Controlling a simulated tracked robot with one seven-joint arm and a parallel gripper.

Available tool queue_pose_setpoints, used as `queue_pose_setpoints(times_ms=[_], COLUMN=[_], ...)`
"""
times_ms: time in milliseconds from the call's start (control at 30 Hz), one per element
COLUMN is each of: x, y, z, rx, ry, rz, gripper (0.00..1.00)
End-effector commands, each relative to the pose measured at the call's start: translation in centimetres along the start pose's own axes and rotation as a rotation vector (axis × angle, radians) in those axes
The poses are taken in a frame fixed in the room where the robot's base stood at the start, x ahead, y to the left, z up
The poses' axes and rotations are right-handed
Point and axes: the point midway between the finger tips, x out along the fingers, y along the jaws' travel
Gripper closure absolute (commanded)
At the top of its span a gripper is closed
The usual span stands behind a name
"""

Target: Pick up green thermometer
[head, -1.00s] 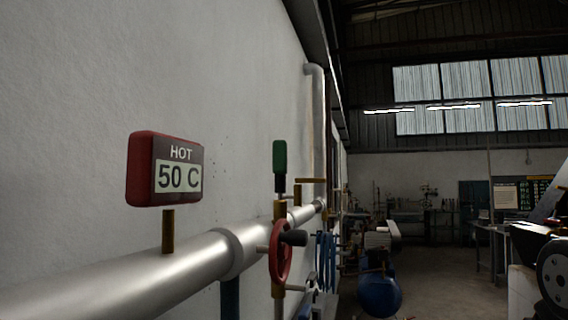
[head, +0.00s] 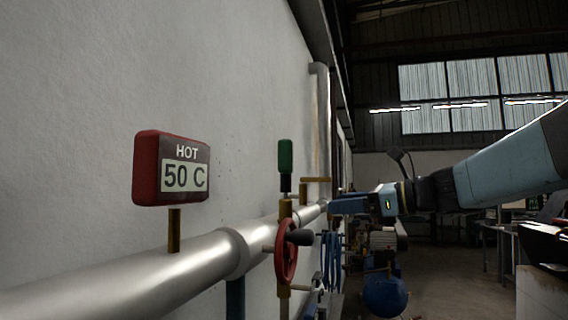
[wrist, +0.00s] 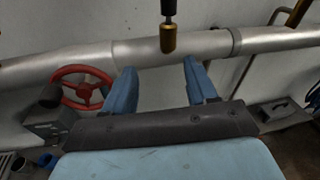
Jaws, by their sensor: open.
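The green thermometer (head: 285,156) stands upright above the silver pipe in the head view, its black lower stem in a brass fitting. In the wrist view only a black stem (wrist: 168,8) in a brass fitting (wrist: 168,38) shows; the green part is out of frame. My gripper (head: 335,204) reaches in from the right, beside the pipe and to the right of the thermometer. In the wrist view my gripper (wrist: 158,70) has its two blue fingers apart with nothing between them; the brass fitting appears beyond the gap, between the fingertips.
A red HOT 50 C display (head: 172,168) stands on the pipe (head: 190,262) at left. A red valve wheel (head: 286,250) sits below the thermometer; it also shows at left in the wrist view (wrist: 82,88). The white wall (head: 90,90) runs close behind the pipe.

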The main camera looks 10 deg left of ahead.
Motion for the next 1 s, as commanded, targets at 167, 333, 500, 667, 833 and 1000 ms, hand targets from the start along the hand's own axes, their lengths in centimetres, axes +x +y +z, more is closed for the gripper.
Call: queue_pose_setpoints(times_ms=[167, 333, 500, 667, 833, 1000], x=[1.2, 3.0, 5.9, 8.3, 9.7, 10.3], y=[-1.7, -2.0, -2.0, -2.0, -2.0, -2.1], z=[1.9, 2.5, 2.7, 3.0, 3.2, 3.4], rx=[0.135, 0.161, 0.159, 0.159, 0.157, 0.157], ry=[-0.096, -0.114, -0.112, -0.112, -0.112, -0.112], rz=[-0.005, -0.001, -0.002, -0.003, -0.003, -0.004], gripper=[0.43, 0.43, 0.43, 0.43, 0.43, 0.43])
